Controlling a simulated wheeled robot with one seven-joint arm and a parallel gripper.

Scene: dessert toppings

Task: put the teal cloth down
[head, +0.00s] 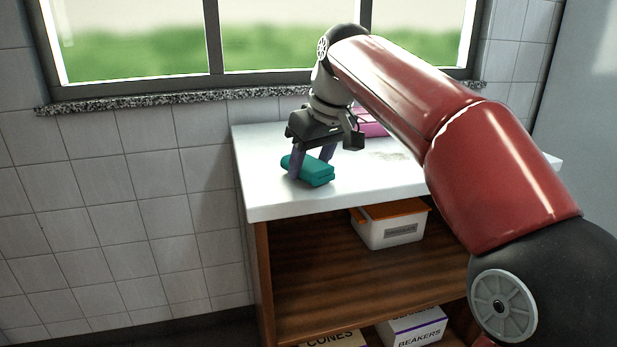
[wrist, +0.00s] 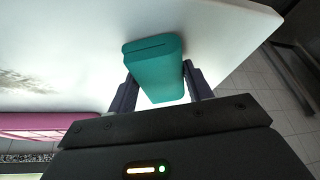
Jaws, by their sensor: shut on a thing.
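The teal cloth (head: 309,170) is a folded block at the left end of the white counter (head: 260,204), near its front edge. In the wrist view the cloth (wrist: 154,66) sits between the two dark fingers of my gripper (wrist: 160,90). My gripper (head: 311,168) points down and is shut on the cloth, one finger on each side. The cloth is at or very close to the counter top; I cannot tell whether it touches.
A pink container (head: 372,124) stands behind my gripper on the counter, partly hidden by my arm. A lidded white box (head: 391,228) sits on the shelf below, with labelled boxes (head: 413,328) lower down. Bare counter lies around the cloth. A window is behind.

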